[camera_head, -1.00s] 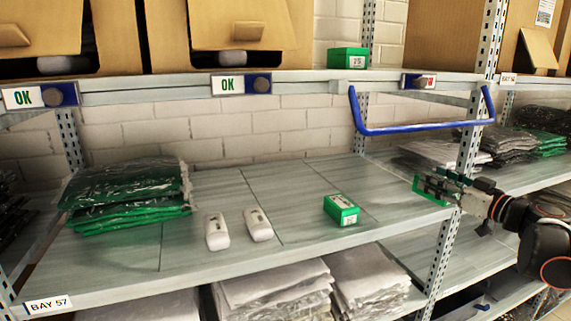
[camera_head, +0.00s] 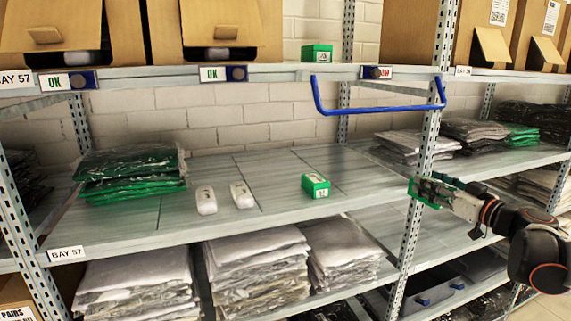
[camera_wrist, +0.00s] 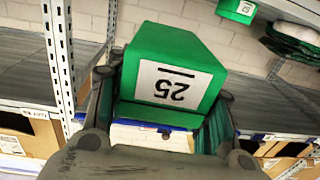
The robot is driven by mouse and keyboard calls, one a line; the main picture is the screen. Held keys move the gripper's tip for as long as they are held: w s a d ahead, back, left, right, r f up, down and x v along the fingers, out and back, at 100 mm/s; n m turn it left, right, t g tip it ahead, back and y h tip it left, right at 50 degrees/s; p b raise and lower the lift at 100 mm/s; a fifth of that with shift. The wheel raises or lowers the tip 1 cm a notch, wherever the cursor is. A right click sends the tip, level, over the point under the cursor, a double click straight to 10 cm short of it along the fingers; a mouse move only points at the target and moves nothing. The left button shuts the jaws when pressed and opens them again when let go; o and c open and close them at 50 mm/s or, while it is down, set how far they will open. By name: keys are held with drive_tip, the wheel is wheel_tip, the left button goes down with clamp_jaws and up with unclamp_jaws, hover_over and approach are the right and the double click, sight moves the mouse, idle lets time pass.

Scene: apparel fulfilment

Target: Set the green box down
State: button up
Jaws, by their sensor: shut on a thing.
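My gripper (camera_head: 430,191) is shut on a green box, whose green shows between the fingers beside the shelf post in the head view. In the wrist view the green box (camera_wrist: 196,43) fills the middle between the fingers (camera_wrist: 165,98), with a white label whose number is upside down, apparently 25. The held box is in the air in front of the shelves, right of the bay's middle shelf (camera_head: 255,205). Another green box (camera_head: 316,186) stands on that shelf, and one more (camera_head: 317,54) stands on the upper shelf.
Two white devices (camera_head: 206,201) and green bagged garments (camera_head: 130,175) lie on the middle shelf. A blue bar (camera_head: 378,111) hangs below the upper shelf. A perforated post (camera_head: 421,170) stands close to my gripper. The shelf's front right part is clear.

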drive_tip(key=w+a+f+m+h+b, duration=0.1)
drive_tip(key=a+f+b, duration=0.5)
drive_tip(key=f, duration=0.6)
drive_tip(key=w+a+f+m+t+h+b, duration=0.1)
drive_tip(key=a+f+h+b, duration=0.3)
drive_tip(key=f, duration=0.8)
drive_tip(key=w+a+f+m+h+b, duration=0.1)
drive_tip(key=a+f+m+h+b, duration=0.1)
drive_tip(key=a+f+b, duration=0.6)
wheel_tip(320, 180, down, 5)
drive_tip(key=b, duration=0.3)
drive_tip(key=shift+w+m+t+b, duration=0.15)
drive_tip(key=shift+m+t+b, duration=0.15)
drive_tip(key=shift+m, duration=0.1)
drive_tip(key=shift+a, duration=0.1)
